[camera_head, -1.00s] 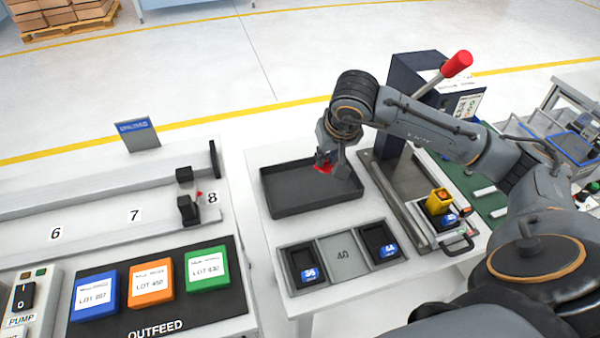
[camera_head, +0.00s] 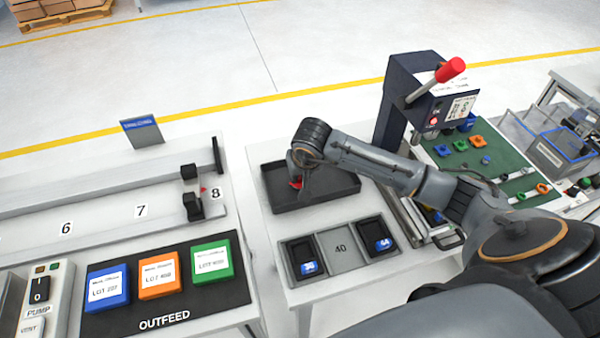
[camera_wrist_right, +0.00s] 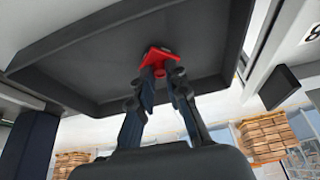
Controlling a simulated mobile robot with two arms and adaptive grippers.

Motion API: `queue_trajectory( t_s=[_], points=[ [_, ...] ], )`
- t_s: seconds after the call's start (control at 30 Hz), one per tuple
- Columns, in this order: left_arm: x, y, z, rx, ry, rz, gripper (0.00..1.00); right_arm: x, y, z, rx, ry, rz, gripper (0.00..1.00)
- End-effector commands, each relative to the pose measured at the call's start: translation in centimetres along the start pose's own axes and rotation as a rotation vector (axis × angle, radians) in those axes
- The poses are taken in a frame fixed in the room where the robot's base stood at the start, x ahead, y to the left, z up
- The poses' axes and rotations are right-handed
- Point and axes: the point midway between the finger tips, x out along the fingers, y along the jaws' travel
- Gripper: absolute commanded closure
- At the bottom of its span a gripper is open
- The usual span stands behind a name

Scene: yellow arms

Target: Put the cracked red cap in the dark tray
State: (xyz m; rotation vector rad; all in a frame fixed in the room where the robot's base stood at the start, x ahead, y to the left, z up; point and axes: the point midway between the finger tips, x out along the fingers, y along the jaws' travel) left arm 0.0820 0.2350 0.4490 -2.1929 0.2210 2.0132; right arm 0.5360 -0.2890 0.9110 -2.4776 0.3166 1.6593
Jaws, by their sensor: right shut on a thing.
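The red cap (camera_wrist_right: 158,57) is between the fingertips of my right gripper (camera_wrist_right: 160,72) in the right wrist view. In the head view the red cap (camera_head: 295,183) shows as a small red patch below the right gripper (camera_head: 298,180). The dark tray (camera_head: 335,198) is a shallow rectangular tray on the white table, and its floor also shows in the right wrist view (camera_wrist_right: 90,60). The right gripper is shut on the cap over the left part of the tray. I cannot tell whether the cap touches the tray floor. Any crack is too small to see. My left gripper is not in view.
A holder with two dark wells and a plate marked 40 (camera_head: 341,249) stands in front of the tray. A press with a red-knobbed lever (camera_head: 450,70) stands to the right. Blue, orange and green lot boxes (camera_head: 158,276) are at the left. A rail with dark blocks (camera_head: 192,206) lies left of the tray.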

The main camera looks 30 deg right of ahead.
Motion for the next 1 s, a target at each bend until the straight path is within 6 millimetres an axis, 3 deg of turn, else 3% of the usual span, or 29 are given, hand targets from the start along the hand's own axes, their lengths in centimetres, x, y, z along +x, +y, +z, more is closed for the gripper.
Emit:
queue_trajectory(
  t_s=[0.17,0.2,0.3,0.73,1.0],
  points=[
    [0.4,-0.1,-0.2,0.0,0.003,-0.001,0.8,0.3,0.0,0.1,0.0,0.0,0.0,1.0],
    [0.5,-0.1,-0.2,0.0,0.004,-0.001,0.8,0.3,0.0,0.1,0.0,0.0,0.0,0.83],
    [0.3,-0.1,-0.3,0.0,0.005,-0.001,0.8,0.2,0.0,0.1,0.001,0.0,0.0,0.63],
    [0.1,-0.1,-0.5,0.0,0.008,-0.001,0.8,-0.4,0.0,-0.1,0.0,0.001,0.0,0.62],
    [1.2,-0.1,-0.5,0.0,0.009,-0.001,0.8,-5.7,0.1,-0.1,-0.001,0.006,0.0,0.62]
  ],
)
